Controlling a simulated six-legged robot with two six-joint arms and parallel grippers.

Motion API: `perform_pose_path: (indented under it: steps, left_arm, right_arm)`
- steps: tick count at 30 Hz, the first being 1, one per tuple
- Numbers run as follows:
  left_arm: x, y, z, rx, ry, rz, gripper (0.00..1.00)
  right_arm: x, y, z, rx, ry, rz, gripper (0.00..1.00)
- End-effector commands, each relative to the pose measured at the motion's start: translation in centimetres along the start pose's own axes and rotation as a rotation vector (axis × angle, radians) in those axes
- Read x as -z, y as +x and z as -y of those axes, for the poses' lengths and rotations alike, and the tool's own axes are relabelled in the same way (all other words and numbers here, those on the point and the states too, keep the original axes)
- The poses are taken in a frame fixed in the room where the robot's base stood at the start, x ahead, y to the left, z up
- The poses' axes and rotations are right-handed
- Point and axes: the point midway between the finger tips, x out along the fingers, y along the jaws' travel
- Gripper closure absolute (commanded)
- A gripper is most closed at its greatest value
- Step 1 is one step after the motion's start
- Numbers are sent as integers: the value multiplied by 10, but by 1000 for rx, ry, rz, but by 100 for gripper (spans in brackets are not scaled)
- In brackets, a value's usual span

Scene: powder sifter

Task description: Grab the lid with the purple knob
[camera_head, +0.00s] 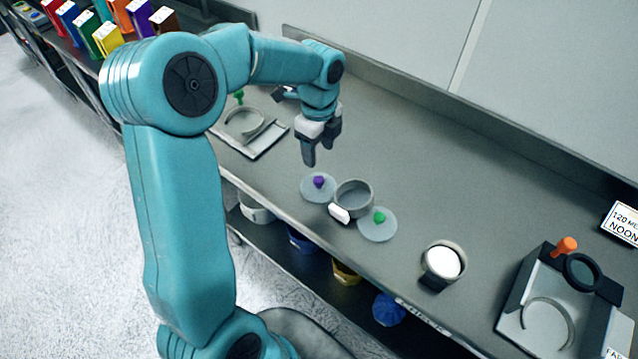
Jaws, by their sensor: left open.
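The lid with the purple knob (311,190) lies flat on the grey counter, left of a grey round container with a white label. Its purple knob (319,181) points up. My left gripper (319,154) hangs above the counter, a little above the lid in the picture, with its fingers pointing down. It is open and nothing shows between its fingers. My right gripper is not in view.
The grey container (354,194) and a lid with a green knob (377,228) stand close to the purple-knob lid. A cup of white powder (443,264) and a sifter device (541,313) are at right. Coloured boxes (107,38) stand at upper left.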

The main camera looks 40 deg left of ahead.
Motion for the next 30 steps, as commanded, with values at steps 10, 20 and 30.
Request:
perform_pose_path:
  steps: [10,20,30]
  left_arm:
    - [1,44,0,-2,1,0,42]
    - [2,90,-4,-3,2,0,42]
    - [2,94,-4,1,1,0,65]
  right_arm:
    - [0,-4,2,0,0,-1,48]
    - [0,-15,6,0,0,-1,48]
    - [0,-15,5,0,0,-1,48]
